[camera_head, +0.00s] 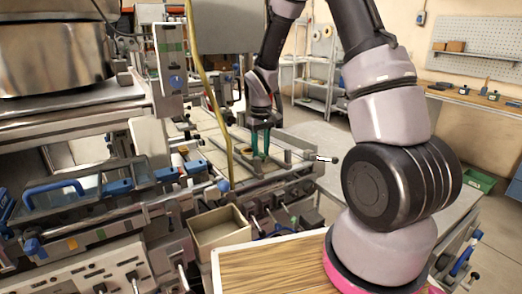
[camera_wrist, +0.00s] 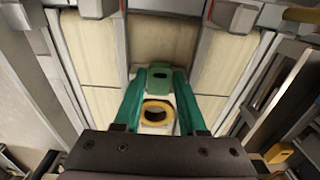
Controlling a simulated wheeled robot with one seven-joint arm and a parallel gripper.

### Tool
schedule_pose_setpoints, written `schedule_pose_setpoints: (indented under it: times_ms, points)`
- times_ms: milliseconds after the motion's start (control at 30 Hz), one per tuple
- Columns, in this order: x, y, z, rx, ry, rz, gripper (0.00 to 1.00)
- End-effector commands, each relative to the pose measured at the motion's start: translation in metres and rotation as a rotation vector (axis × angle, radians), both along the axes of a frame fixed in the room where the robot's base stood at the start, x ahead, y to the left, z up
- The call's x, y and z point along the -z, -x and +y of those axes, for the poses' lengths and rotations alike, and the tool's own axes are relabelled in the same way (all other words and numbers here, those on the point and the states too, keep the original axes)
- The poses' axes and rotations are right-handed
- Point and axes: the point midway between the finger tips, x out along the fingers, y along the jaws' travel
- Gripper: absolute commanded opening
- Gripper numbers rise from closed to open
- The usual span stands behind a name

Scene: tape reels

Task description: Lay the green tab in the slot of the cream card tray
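My gripper (camera_wrist: 160,74) points down in the wrist view, its two teal fingers on either side of a green tab (camera_wrist: 160,83). The fingertips meet the tab's left and right edges with no clear gap. A yellow ring (camera_wrist: 145,113) on a pale base shows between the fingers, nearer the camera; I cannot tell whether it is part of the tab. Below lie cream panels split by grey dividers, which look like the card tray (camera_wrist: 97,55). In the head view my gripper (camera_head: 260,142) is low over the bench at centre; the tab is too small to make out there.
A cream open box (camera_head: 219,228) stands in front of the bench, beside a wooden board (camera_head: 262,266). A yellow cable (camera_head: 205,80) hangs left of my gripper. Metal rails and clamps crowd the bench. A grey table (camera_head: 330,145) behind is mostly clear.

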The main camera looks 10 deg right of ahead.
Motion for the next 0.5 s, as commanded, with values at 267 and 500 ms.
schedule_pose_setpoints:
  times_ms: [267,500]
  points:
    - [0.002,0.002,-0.001,0.0,0.002,0.005,0.65]
    - [-0.02,0.0,-0.001,-0.001,0.001,0.0,0.65]
